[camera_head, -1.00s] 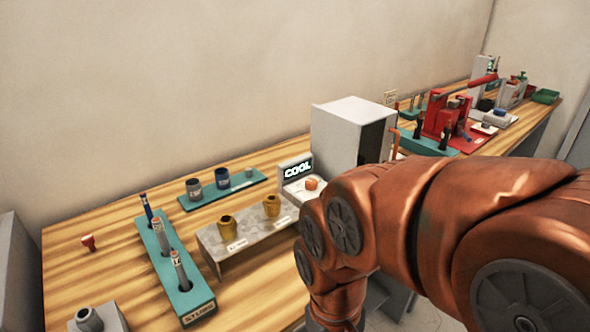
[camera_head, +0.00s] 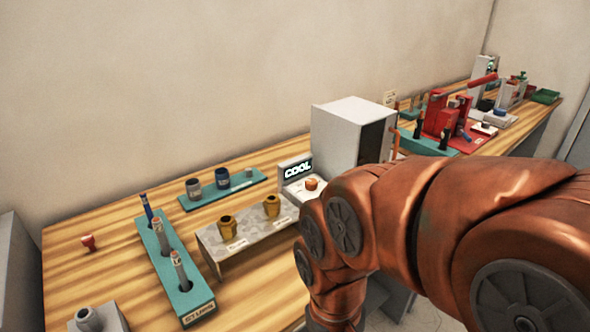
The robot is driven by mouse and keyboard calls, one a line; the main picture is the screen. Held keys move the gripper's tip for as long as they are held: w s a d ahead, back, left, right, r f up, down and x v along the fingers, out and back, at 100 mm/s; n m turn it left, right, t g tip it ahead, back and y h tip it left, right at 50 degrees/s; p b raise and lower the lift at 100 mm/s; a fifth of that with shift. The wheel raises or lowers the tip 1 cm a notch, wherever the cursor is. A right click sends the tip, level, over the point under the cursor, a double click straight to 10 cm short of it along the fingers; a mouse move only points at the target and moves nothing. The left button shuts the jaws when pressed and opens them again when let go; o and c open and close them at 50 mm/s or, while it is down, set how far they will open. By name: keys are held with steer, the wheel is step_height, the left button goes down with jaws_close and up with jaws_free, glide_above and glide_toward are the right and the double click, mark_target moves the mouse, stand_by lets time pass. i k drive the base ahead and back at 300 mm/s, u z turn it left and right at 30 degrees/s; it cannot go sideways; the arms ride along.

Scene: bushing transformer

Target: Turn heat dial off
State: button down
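An orange round dial (camera_head: 312,183) sits on the small white control unit in front of the grey-white box-shaped oven (camera_head: 352,128). Behind the dial, a dark display (camera_head: 296,170) reads "COOL". The dial's pointer position is too small to tell. My copper-coloured arm fills the right and lower middle of the view, close in front of the dial and the oven as seen from here. My gripper is out of view, below the picture's bottom edge.
Left of the dial, a grey metal stand (camera_head: 225,246) bears two brass bushings (camera_head: 272,206). Teal racks (camera_head: 176,265) hold tools and cups. A red press (camera_head: 440,115) stands right of the oven. Bare wood (camera_head: 130,235) shows on the left.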

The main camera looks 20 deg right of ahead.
mark_target(311, 183)
steer(key=z, duration=0.85)
steer(key=k, duration=0.5)
steer(key=z, duration=1.3)
steer(key=i, duration=1.05)
steer(key=u, duration=2.15)
